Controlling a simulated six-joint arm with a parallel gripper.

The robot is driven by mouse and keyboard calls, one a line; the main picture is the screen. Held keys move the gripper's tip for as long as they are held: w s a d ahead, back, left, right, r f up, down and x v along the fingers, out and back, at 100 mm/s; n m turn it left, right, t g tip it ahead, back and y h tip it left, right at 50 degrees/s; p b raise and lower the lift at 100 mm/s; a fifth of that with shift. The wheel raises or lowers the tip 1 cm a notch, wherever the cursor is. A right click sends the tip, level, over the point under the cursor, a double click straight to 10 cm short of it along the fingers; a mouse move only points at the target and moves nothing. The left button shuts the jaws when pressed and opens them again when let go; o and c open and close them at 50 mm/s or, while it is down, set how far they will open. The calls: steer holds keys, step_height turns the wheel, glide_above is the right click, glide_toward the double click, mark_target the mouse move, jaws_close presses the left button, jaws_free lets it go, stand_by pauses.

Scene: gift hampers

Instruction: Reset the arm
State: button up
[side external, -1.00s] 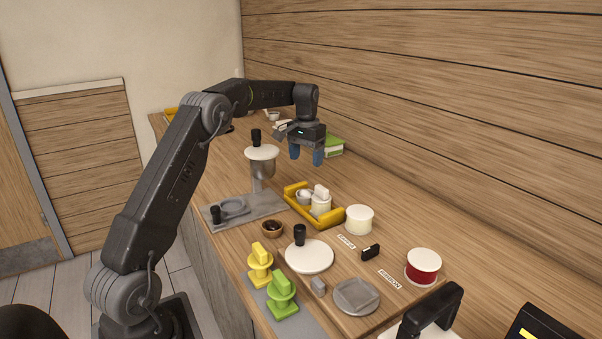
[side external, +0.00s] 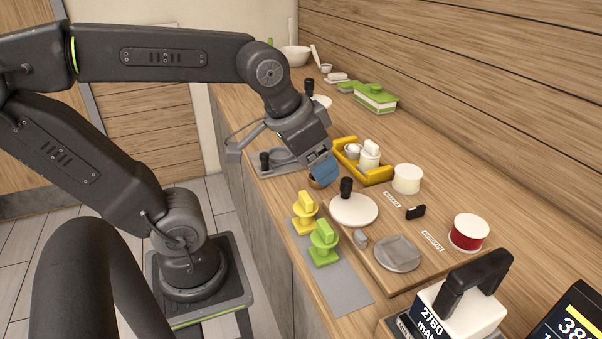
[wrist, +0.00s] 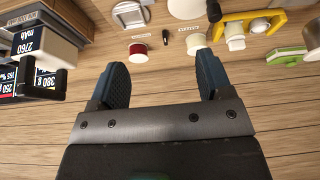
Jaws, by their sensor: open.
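That view looks across the counter toward a red-and-white spool (wrist: 138,49) and a white spool (wrist: 196,43), both beyond the fingertips. The exact height of my gripper above the counter is unclear.
A yellow tray (side external: 378,178) holds small white containers. A white disc with a black knob (side external: 352,210), a grey dish (side external: 397,254), yellow (side external: 304,212) and green (side external: 323,243) stands, and a black-handled block (side external: 455,305) crowd the front. A green box (side external: 375,98) stands farther back.

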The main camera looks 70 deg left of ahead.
steer(key=shift+s+d+f, duration=0.25)
steer(key=shift+s+f, duration=0.25)
steer(key=shift+s, duration=0.2)
steer(key=shift+s+d+f, duration=0.25)
steer(key=shift+s+f, duration=0.2)
steer(key=shift+s, duration=0.2)
